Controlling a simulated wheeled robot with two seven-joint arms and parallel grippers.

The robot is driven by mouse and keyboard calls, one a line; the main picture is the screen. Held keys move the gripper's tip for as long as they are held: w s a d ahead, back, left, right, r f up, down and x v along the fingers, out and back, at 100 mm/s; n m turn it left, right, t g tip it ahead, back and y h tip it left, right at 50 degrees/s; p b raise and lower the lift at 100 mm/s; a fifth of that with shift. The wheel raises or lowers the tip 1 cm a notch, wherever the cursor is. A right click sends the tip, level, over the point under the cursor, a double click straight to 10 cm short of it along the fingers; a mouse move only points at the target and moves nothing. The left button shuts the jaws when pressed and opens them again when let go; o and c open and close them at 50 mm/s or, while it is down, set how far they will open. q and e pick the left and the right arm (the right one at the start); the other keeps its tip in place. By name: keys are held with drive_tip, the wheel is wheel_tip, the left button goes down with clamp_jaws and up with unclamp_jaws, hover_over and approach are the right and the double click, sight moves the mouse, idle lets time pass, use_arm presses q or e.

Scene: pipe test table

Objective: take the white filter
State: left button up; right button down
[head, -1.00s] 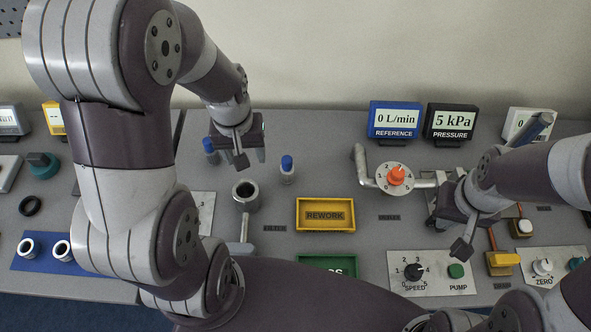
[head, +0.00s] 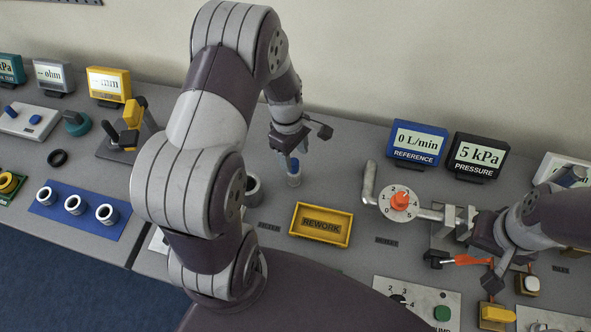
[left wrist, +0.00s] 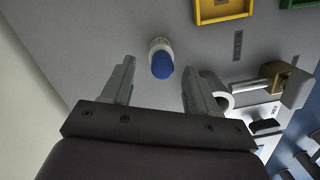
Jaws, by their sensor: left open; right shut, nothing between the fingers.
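The white filter (head: 293,178), a small upright cylinder with a blue cap, stands on the grey table left of the yellow tray. My left gripper (head: 290,154) is open and close above it, partly covering it in the head view. My right gripper (head: 456,222) is shut and empty, at the right end of the valve pipe. I cannot tell whether it touches the pipe.
A dark-bored metal holder (head: 253,190) stands beside the filter, partly behind my left arm; its ring shows in the left wrist view (left wrist: 226,100). The yellow REWORK tray (head: 321,243) and the pipe with a red-knobbed valve (head: 400,201) are to the right. Displays line the back.

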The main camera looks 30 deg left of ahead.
sight(294, 161)
use_arm(q)
drive_tip(key=f, duration=0.2)
drive_tip(key=shift+s+f, duration=0.3)
drive_tip(key=shift+f, duration=0.4)
drive_tip(key=shift+w, duration=0.1)
drive_tip(key=shift+d, duration=0.1)
drive_tip(key=c, duration=0.5)
clamp_jaws()
use_arm(e)
drive_tip(key=shift+s+a+r, duration=0.1)
drive_tip(key=shift+a+r, duration=0.1)
drive_tip(key=shift+r, duration=0.2)
use_arm(q)
drive_tip(key=shift+r, duration=0.1)
